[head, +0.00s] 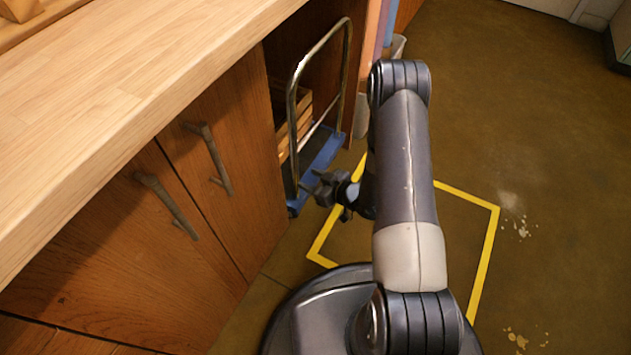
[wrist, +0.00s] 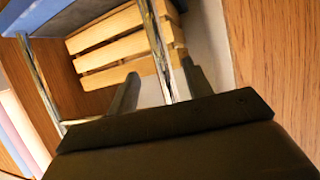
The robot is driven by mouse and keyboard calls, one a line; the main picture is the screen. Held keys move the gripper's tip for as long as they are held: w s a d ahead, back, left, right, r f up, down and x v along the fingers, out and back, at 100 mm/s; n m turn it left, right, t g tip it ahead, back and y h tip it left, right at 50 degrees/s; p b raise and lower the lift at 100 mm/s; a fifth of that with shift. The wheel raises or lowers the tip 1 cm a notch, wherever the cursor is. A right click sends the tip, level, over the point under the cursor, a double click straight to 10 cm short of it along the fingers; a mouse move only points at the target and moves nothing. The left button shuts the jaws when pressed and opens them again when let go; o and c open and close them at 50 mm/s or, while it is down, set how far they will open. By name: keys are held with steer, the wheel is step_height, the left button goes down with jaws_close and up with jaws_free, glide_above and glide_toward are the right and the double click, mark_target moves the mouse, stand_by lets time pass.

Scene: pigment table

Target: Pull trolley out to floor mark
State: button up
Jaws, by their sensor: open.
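The trolley (head: 325,150) has a blue platform and a tall bent metal handle (head: 292,115). It stands in the recess beside the cabinet, with a slatted wooden crate (head: 304,112) on it. The floor mark is a yellow outline (head: 466,195) on the brown floor in front of the recess. My gripper (head: 326,190) is low, beside the handle's near upright. In the wrist view my gripper (wrist: 158,70) is open, and a metal handle bar (wrist: 158,40) runs between its two fingers. Whether they touch the bar cannot be told. The crate (wrist: 125,40) shows beyond.
A wooden cabinet (head: 225,180) with bar handles (head: 168,203) and a pale worktop (head: 130,80) border the recess on the left. A pale bin (head: 398,46) stands beyond the recess. Open floor (head: 560,150) lies to the right. My arm and base cover part of the marked area.

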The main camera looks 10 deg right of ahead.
steer(key=b+x, duration=0.2)
steer(key=x, duration=0.7)
steer(key=shift+a+b, duration=0.2)
steer(key=shift+b, duration=0.15)
steer(key=shift+w+f, duration=0.1)
steer(key=shift+w, duration=0.05)
steer(key=shift+c, duration=0.5)
jaws_close()
